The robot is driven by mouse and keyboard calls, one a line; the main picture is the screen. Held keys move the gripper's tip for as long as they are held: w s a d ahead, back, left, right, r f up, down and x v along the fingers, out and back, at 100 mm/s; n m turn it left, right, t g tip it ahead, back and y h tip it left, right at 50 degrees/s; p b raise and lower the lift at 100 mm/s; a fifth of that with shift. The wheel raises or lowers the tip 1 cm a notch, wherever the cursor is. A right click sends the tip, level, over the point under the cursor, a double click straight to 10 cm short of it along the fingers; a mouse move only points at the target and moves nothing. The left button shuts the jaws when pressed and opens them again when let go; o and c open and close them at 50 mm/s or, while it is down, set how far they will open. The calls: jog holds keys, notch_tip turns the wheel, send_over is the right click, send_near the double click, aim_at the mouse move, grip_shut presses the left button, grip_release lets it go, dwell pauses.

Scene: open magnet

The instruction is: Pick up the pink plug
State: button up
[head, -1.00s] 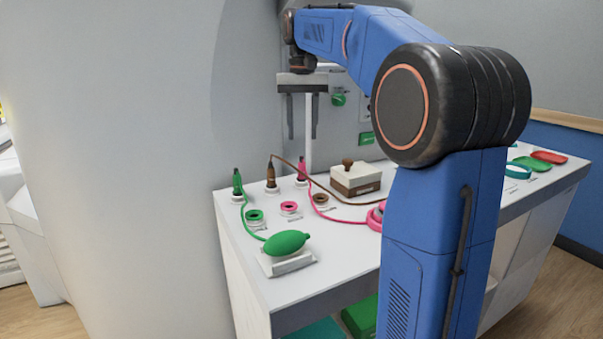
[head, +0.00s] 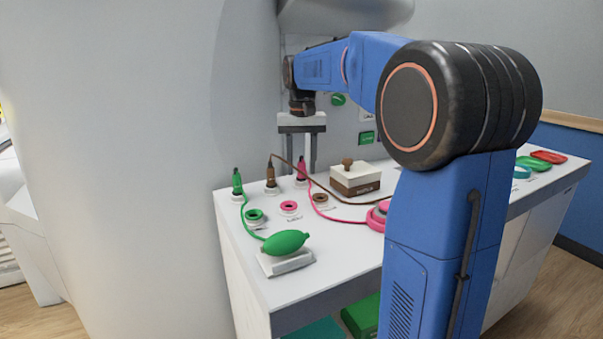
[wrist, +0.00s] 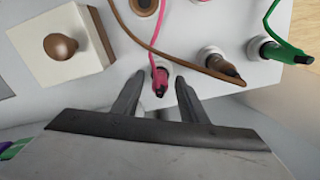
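The pink plug (head: 302,168) stands upright in a white socket at the back of the white table, with a pink cable running from it. In the wrist view the pink plug (wrist: 160,81) lies between the tips of my two fingers, with a gap on each side. My gripper (head: 299,158) points down over it, fingers apart and empty. In the wrist view my gripper (wrist: 156,85) is open around the plug's line; I cannot tell whether the tips are level with it.
A brown plug (head: 271,174) and a green plug (head: 237,182) stand to the left. A brown-and-white box (head: 356,181) is to the right. A brown cable (wrist: 165,55) passes close to the pink plug. A green bulb (head: 284,242) lies at the table's front left.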

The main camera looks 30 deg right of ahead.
grip_shut()
